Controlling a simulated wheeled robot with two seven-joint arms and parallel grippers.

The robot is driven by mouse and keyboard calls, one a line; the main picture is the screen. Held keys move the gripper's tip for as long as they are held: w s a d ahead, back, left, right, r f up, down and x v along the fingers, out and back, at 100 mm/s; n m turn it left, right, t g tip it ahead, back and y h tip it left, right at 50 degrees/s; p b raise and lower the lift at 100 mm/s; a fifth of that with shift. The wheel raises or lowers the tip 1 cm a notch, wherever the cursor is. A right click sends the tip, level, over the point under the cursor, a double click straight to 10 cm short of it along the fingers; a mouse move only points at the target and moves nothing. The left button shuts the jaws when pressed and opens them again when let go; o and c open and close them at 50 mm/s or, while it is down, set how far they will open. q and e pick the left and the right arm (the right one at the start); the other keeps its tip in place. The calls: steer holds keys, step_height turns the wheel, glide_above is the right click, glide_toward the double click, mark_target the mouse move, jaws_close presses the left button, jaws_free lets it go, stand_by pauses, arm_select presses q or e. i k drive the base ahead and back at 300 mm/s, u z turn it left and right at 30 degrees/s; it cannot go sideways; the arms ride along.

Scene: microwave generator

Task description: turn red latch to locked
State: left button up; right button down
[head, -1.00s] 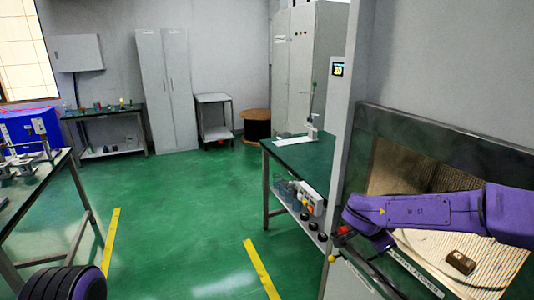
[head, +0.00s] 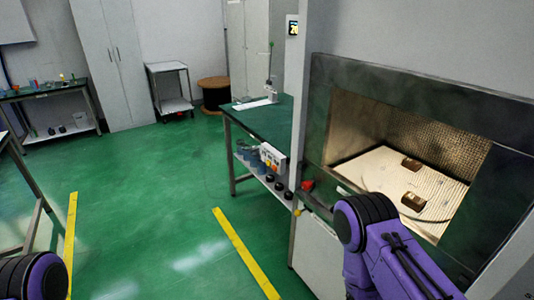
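A small red part (head: 307,185), which looks like the red latch, sits at the lower left corner of the chamber front. It is too small to tell whether it is locked. A small yellow part (head: 297,212) is just below and left of it. The chamber (head: 420,82) is open at the front, with a pale floor. My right arm rises from the bottom right in front of the chamber, its round dark joint close to the red part in the picture. Neither gripper shows; only a rounded part of my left arm is at the bottom left.
Two brown blocks (head: 411,164) (head: 413,201) lie on the chamber floor. A green-topped table (head: 262,118) stands left of the chamber, with a white box (head: 272,158) on its lower shelf. The green floor (head: 150,200) in the middle is clear, with yellow stripes.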

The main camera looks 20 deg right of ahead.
mark_target(308, 186)
steer(key=z, duration=1.65)
steer(key=k, duration=0.45)
steer(key=u, duration=1.85)
steer(key=i, duration=0.75)
steer(key=z, duration=1.65)
